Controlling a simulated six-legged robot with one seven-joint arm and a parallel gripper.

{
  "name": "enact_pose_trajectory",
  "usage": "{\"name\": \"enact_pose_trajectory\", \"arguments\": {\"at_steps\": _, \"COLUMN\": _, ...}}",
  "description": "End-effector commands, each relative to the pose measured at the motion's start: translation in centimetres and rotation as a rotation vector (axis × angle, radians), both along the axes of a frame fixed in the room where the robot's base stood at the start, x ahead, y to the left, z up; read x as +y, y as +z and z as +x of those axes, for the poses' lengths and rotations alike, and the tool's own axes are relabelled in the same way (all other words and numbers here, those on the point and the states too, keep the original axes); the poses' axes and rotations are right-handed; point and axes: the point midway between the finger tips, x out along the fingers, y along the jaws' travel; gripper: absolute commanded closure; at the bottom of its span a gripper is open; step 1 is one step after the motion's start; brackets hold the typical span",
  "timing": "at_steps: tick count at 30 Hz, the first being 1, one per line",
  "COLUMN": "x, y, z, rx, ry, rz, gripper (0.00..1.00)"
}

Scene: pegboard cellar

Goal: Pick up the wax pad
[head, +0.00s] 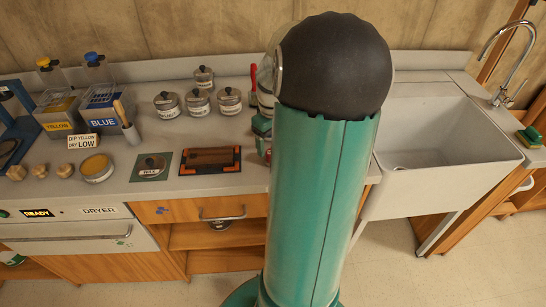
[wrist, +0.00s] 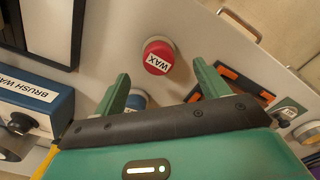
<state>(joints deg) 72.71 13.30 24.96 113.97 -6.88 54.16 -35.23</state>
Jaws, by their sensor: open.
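The wax pad (wrist: 158,57) is a round red piece with a white WAX label, lying on the pale worktop in the wrist view. My gripper (wrist: 162,84) is open, its two green fingers apart. The pad appears ahead of the fingertips, roughly centred between them, with nothing held. A blue round thing (wrist: 137,101) is partly hidden behind the left finger.
An orange-and-black tray (wrist: 232,82) lies right of the pad; it shows in the head view too (head: 210,160). A green mat (head: 151,167) bears another WAX label. A blue box (wrist: 35,100) labelled BRUSH WA… is at left. Lidded tins (head: 198,103) stand behind; a sink (head: 440,130) is at right.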

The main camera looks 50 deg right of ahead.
Motion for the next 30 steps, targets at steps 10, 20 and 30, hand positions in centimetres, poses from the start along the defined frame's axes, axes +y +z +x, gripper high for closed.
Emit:
{"name": "enact_pose_trajectory", "arguments": {"at_steps": 10, "x": -0.1, "y": -4.3, "z": -0.2, "rx": 0.002, "ry": -0.001, "rz": 0.003, "gripper": 0.26}}
{"name": "enact_pose_trajectory", "arguments": {"at_steps": 20, "x": -0.2, "y": -5.4, "z": -0.2, "rx": 0.0, "ry": -0.001, "rz": -0.002, "gripper": 0.26}}
{"name": "enact_pose_trajectory", "arguments": {"at_steps": 30, "x": -0.2, "y": -5.4, "z": -0.2, "rx": 0.0, "ry": -0.001, "rz": -0.002, "gripper": 0.74}}
